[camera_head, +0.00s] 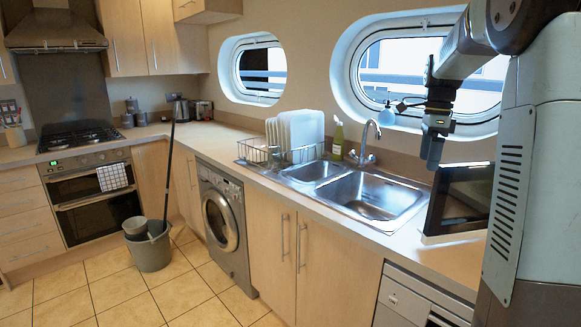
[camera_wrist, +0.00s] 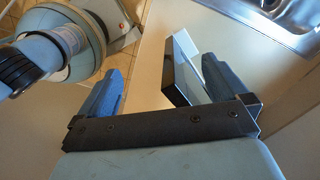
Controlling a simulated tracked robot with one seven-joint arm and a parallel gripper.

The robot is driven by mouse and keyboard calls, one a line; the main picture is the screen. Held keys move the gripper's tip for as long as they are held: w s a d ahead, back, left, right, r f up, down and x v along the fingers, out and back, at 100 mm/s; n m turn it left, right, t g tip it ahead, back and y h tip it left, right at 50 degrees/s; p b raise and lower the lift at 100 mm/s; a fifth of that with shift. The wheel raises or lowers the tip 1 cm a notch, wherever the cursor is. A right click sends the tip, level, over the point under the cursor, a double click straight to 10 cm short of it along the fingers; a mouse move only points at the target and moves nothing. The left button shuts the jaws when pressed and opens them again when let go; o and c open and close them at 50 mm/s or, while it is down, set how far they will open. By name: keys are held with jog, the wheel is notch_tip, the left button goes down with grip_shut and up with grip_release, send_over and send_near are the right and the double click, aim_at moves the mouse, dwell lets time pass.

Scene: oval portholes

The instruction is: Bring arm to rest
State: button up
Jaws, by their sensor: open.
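My arm reaches in from the upper right of the head view, and my gripper (camera_head: 432,162) hangs pointing down above the counter, close to the right porthole. In the wrist view my gripper (camera_wrist: 163,78) shows two blue-grey fingers spread apart with a clear gap. The gripper is open and nothing is held between the fingers. A dark-screened device with a pale frame (camera_head: 461,198) stands on the counter right of the sink, below and right of the gripper. It also shows in the wrist view (camera_wrist: 178,72), beyond the right finger and apart from it as far as I can tell.
The steel sink (camera_head: 372,193) with its tap (camera_head: 366,140) lies left of the gripper. A dish rack with white plates (camera_head: 298,132) and a green bottle (camera_head: 338,141) stand beyond it. A mop bucket (camera_head: 148,247) stands on the tiled floor. The floor in front is otherwise clear.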

jog(key=s+a+f+n+t, duration=0.1)
jog(key=s+a+n+t, duration=0.1)
jog(key=s+a+n, duration=0.2)
jog(key=s+a+f+n+t, duration=0.1)
jog(key=s+a+n, duration=0.3)
jog(key=s+n, duration=0.6)
jog(key=s+a+n+t, duration=0.3)
jog(key=s+a+n, duration=0.2)
jog(key=s, duration=0.9)
jog(key=shift+s+f+n, duration=0.3)
jog(key=shift+f+n, duration=0.1)
jog(key=shift+n, duration=0.8)
